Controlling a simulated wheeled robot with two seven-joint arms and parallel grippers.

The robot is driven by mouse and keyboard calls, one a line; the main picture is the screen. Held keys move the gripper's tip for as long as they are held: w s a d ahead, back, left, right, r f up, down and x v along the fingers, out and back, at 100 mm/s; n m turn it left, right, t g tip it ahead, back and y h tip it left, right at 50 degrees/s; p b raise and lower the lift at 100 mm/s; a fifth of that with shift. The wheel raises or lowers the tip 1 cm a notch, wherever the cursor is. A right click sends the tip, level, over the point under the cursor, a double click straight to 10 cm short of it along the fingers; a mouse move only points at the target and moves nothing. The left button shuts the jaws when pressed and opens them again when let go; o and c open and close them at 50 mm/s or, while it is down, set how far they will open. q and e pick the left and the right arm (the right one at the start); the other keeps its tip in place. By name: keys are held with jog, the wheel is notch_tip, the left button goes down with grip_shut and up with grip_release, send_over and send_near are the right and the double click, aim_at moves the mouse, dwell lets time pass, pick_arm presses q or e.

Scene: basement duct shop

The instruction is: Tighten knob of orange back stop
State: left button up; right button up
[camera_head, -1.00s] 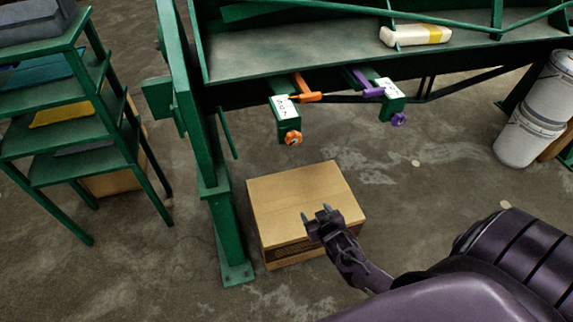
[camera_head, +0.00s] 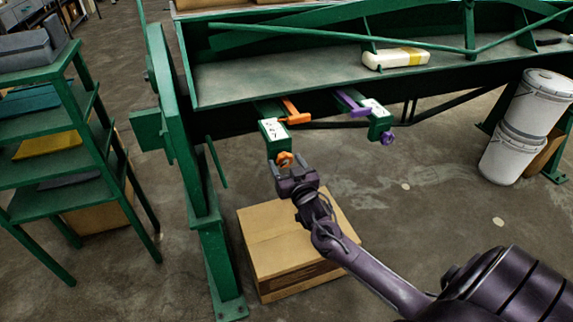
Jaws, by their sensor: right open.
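The orange back stop (camera_head: 294,111) sits on a green bracket with a white label (camera_head: 273,129) under the front edge of the green machine. Its orange knob (camera_head: 284,159) hangs below the bracket. My right gripper (camera_head: 288,171) is open at the knob, its fingertips just below and around the knob's lower part; I cannot tell whether they touch it. The purple back stop (camera_head: 354,105) with its purple knob (camera_head: 387,138) is to the right. My left gripper is not in view.
A cardboard box (camera_head: 268,236) stands on the floor below my right gripper. A green machine leg (camera_head: 214,254) is on the left, with a green shelf rack (camera_head: 62,138) beyond it. White buckets (camera_head: 507,152) stand at right. A white and yellow bottle (camera_head: 396,58) lies on the machine bed.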

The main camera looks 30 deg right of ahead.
jog(key=shift+w, duration=0.2)
jog(key=shift+c, duration=0.4)
jog(key=c, duration=0.9)
